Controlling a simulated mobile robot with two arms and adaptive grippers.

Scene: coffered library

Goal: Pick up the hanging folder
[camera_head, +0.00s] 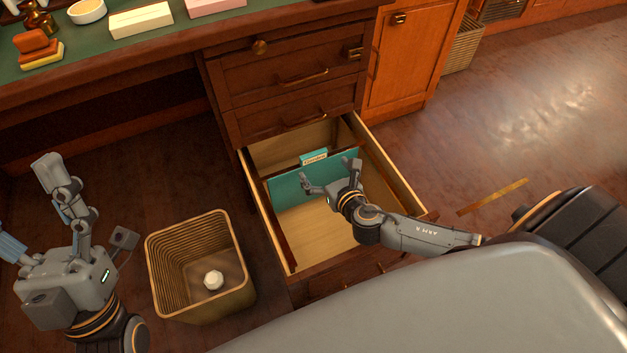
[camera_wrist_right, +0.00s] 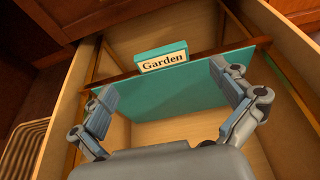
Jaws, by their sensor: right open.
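The hanging folder (camera_head: 291,188) is teal with a dark top bar and a tab labelled "Garden" (camera_wrist_right: 162,60). It hangs across the open bottom drawer (camera_head: 398,185) of the desk. It also shows in the right wrist view (camera_wrist_right: 170,97). My right gripper (camera_head: 331,172) is over the drawer on the near side of the folder. Its fingers are spread wide and empty, and they also show in the right wrist view (camera_wrist_right: 170,90). My left gripper (camera_head: 60,185) is at the far left, away from the drawer; its fingers look apart and nothing shows between them.
A wicker wastebasket (camera_head: 170,245) with a crumpled white ball (camera_head: 213,279) stands left of the drawer. The desk (camera_head: 110,66) with closed upper drawers rises behind. A yellow strip (camera_head: 492,197) lies on the floor at right. Open floor extends to the right.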

